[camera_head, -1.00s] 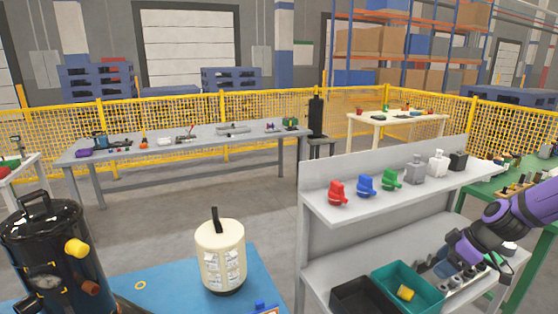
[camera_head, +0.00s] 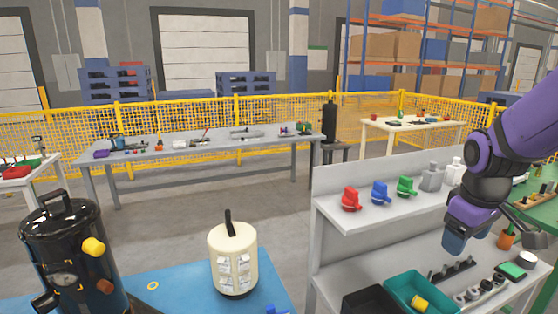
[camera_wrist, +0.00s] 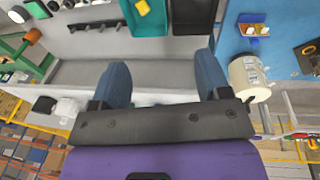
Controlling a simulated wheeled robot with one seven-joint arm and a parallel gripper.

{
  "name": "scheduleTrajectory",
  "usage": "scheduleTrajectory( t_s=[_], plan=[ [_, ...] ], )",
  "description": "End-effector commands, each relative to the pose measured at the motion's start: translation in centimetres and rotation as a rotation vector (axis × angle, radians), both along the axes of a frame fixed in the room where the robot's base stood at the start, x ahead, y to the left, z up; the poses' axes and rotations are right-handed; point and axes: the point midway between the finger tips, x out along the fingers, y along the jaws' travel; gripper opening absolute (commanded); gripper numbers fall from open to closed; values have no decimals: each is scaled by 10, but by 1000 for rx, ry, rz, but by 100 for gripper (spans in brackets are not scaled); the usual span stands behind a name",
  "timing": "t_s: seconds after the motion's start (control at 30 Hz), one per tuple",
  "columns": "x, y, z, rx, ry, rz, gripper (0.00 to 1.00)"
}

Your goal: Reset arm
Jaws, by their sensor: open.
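My gripper (camera_head: 455,240) hangs from my purple arm at the right of the head view, in front of the grey two-level shelf (camera_head: 318,240). In the wrist view my gripper (camera_wrist: 160,75) shows two blue fingers spread apart with nothing between them. Red (camera_head: 351,198), blue (camera_head: 381,192) and green (camera_head: 406,186) valve-like parts stand on the upper shelf, left of my gripper. My arm hides part of the shelf's right end.
A teal bin (camera_head: 397,292) with a yellow part and a black bin (camera_head: 352,303) sit on the lower shelf. A cream tank (camera_head: 233,260) stands on the blue surface (camera_head: 180,290), and a black tank (camera_head: 70,250) is at left. Open floor lies behind.

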Motion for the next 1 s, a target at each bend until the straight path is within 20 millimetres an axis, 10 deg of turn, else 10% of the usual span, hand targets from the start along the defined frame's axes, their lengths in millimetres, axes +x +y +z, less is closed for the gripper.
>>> scheduleTrajectory(
  t_s=[0.5, 1.0],
  plan=[
    [-92, 50, 98, 84, -257, -266, 70],
    [-134, 57, 118, 213, -327, -365, 70]
  ],
)
